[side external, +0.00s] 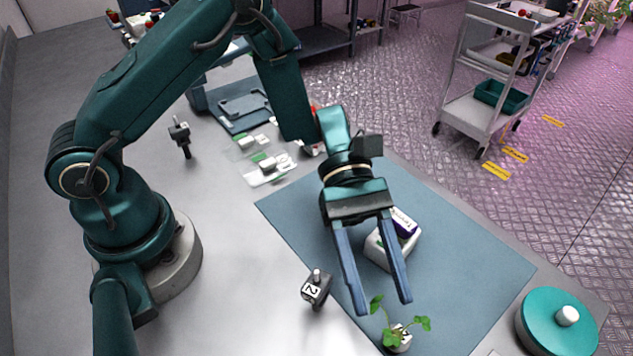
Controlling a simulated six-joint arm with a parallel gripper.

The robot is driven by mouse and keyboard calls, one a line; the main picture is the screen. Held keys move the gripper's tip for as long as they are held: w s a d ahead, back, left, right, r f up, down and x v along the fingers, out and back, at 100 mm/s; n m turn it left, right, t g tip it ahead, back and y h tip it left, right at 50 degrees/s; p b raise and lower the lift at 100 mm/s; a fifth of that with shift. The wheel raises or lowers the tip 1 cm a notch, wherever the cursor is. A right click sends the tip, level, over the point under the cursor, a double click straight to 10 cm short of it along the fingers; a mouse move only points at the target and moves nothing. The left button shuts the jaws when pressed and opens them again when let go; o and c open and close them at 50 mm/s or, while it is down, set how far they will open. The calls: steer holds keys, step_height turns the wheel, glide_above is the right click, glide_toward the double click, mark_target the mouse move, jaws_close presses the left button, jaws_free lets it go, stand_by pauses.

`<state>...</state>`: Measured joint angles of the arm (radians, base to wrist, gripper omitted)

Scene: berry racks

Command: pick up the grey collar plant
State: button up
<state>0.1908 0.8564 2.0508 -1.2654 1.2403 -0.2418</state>
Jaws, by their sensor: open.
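A small green plant (398,322) stands near the front edge of the blue-grey mat, at the bottom of the side external view. Its leaves spread above a small pale block or collar (398,341) with a dark marking; whether the collar is grey is hard to tell. My gripper (383,306) points down with its two long blue fingers apart and nothing between them. Its fingertips appear just above and behind the plant's leaves in the picture. The exact gap between fingertips and plant cannot be judged.
A white box with a purple label (378,250) sits on the mat (455,258) behind the fingers. A round teal lid (545,318) is at right. The mat's right half is clear.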

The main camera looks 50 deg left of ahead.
mark_target(394, 330)
steer(key=shift+w+f+x, duration=0.15)
steer(key=shift+x, duration=1.3)
steer(key=shift+w+f+x, duration=0.1)
steer(key=shift+f+x, duration=0.05)
steer(key=shift+x, duration=1.3)
jaws_close()
